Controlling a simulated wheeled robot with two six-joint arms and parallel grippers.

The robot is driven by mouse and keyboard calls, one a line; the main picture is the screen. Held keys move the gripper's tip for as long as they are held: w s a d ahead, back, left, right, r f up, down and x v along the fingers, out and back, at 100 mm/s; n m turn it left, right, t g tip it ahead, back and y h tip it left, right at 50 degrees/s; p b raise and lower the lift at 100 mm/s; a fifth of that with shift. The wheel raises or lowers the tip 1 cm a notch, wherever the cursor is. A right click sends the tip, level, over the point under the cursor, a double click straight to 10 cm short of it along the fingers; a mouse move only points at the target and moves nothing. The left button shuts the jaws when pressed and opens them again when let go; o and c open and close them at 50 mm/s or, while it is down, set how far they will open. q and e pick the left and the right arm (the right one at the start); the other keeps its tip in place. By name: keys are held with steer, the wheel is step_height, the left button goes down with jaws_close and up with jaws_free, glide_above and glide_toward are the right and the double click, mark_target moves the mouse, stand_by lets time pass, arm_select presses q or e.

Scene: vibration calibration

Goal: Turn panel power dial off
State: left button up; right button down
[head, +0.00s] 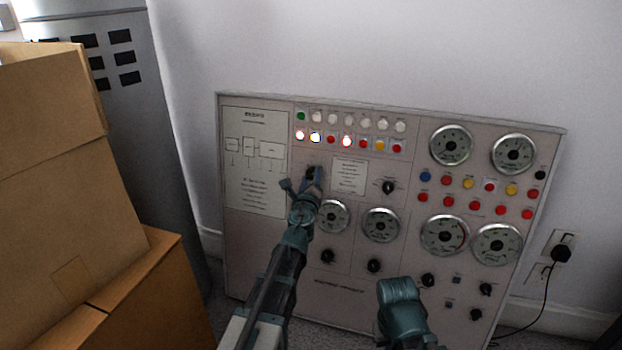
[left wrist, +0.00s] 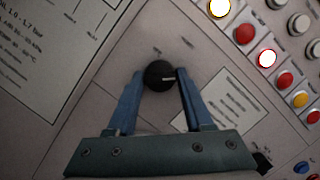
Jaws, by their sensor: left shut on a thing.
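The control panel (head: 255,270) stands against the wall in the head view. Its power dial (head: 311,172) is a black round knob in the upper middle, right of the printed diagram. My left gripper (head: 307,182) is at this dial, with its fingers around it. In the left wrist view the dial (left wrist: 158,75) sits between the blue fingertips of my left gripper (left wrist: 160,82), which are shut on its sides. The dial's white mark points right in that view. The small labels around it are too blurred to read.
Lit and unlit buttons (head: 346,141) sit above the dial, and gauges (head: 333,216) lie below it. Another black knob (head: 388,187) is to the right. Cardboard boxes (head: 60,160) and a grey cabinet (head: 150,130) stand at left. A plug and cord (head: 561,254) are at right.

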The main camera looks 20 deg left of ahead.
arm_select(q)
jaws_close()
steer(key=n, duration=0.1)
steer(key=n+p, duration=0.1)
steer(key=n, duration=0.1)
steer(key=n+g+p, duration=0.1)
steer(key=shift+d+r+y, duration=0.1)
steer(key=shift+r+y, duration=0.15)
steer(key=shift+y, duration=0.15)
steer(key=n+g+p, duration=0.1)
steer(key=n+p, duration=0.1)
steer(key=n, duration=0.3)
steer(key=shift+r+p, duration=0.1)
steer(key=shift+p, duration=0.2)
steer(key=n+g+p, duration=0.1)
steer(key=n, duration=0.1)
steer(key=n+p, duration=0.1)
steer(key=n, duration=0.2)
steer(key=shift+g+p, duration=0.4)
steer(key=shift+n+g+h+p, duration=0.4)
steer(key=shift+n+h+p, duration=0.35)
steer(key=shift+n, duration=1.05)
